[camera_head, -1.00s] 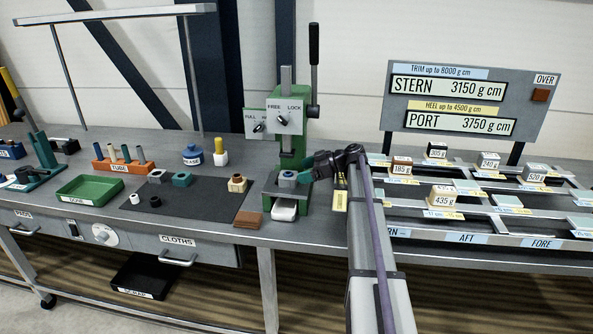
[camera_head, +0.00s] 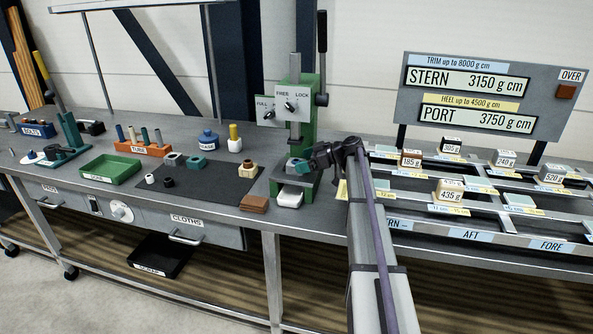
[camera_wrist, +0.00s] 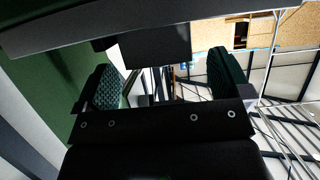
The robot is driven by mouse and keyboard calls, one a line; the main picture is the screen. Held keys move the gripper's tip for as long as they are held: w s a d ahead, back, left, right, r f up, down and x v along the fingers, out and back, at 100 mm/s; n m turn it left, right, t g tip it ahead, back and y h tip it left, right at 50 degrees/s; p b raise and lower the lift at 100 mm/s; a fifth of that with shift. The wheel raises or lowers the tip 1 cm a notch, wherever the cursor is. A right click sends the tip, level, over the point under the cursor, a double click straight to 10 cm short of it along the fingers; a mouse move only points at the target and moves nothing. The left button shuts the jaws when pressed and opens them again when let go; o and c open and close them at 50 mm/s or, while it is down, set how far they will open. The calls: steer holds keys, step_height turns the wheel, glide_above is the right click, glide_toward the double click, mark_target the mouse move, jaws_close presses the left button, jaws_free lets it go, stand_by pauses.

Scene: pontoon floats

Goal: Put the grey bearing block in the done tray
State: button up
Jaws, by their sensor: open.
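A grey block (camera_head: 173,158) lies on the dark mat beside a teal block (camera_head: 196,163). Another grey-blue block (camera_head: 294,164) sits under the green press, partly hidden by my gripper; I cannot tell which grey block is the bearing block. The green tray (camera_head: 96,177), with a label on its front, stands at the left on the bench and looks empty.
The green press (camera_head: 306,110) rises beside my gripper. A beige block (camera_head: 248,170), a tube rack (camera_head: 143,148) and a blue pot (camera_head: 209,140) stand between press and tray. Weighted blocks on the balance frame (camera_head: 480,210) lie to the right. A black scrap tray (camera_head: 160,256) is below.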

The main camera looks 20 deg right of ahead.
steer(key=shift+x, duration=1)
steer(key=c, duration=1.2)
steer(key=shift+o, duration=0.2)
steer(key=s+a+r+p, duration=0.3)
steer(key=s+a, duration=0.8)
steer(key=s, duration=0.3)
steer(key=shift+a+r, duration=0.25)
